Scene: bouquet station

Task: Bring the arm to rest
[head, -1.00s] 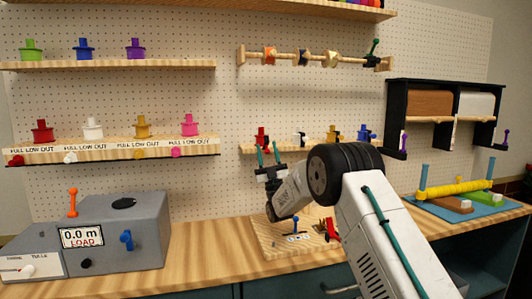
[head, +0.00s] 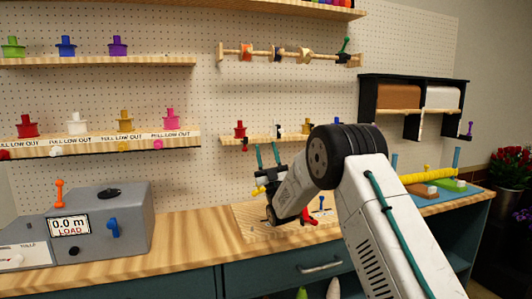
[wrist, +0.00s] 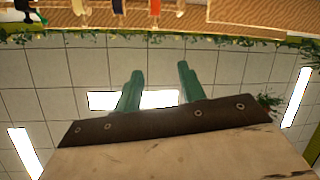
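My arm reaches up and bends over the wooden bench (head: 190,238) in the head view. My gripper (head: 267,156) points up in front of the pegboard, its two green fingers apart with nothing between them. The wrist view shows the same gripper (wrist: 160,88) with both fingers spread and empty against a tiled ceiling. The arm hides part of the low shelf and of the wooden board on the bench.
A grey machine (head: 120,218) reading "0.0 m LOAD" stands at the left of the bench. Shelves with coloured spools line the pegboard (head: 270,90). A black two-bay holder (head: 367,100) hangs at right. Red flowers (head: 508,165) stand at far right.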

